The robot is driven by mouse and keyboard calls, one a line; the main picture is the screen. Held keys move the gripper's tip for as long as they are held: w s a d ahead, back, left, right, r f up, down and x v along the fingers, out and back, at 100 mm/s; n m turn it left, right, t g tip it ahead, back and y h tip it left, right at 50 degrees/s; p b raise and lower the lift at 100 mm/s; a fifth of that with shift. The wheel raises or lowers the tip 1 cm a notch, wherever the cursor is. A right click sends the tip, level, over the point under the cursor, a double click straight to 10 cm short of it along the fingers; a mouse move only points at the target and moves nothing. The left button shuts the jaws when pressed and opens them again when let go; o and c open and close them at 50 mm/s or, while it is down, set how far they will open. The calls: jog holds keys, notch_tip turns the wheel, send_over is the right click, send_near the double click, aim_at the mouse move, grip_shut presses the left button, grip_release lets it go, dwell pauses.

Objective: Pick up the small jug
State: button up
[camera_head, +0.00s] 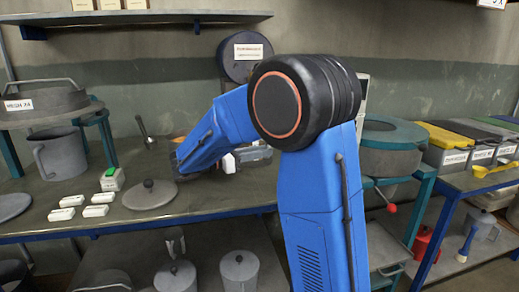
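My blue arm rises from the bottom and bends left over the bench. Its far end is small and dark, and my gripper's fingers cannot be made out. I see nothing clearly held there. A grey jug (60,155) with a side handle stands upright at the left of the bench. I cannot tell which vessel is the small jug.
A round grey lid (150,194) with a knob lies on the bench (120,228), right of several white blocks (68,201). A ladle (147,133) stands behind. Bins (446,150) line the right bench. A sieve labelled vessel (45,102) is at upper left.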

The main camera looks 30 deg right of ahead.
jog(key=shift+s+d, duration=0.25)
jog(key=shift+d, duration=1.3)
jog(key=shift+s+d, duration=0.2)
jog(key=shift+d, duration=1.3)
grip_shut()
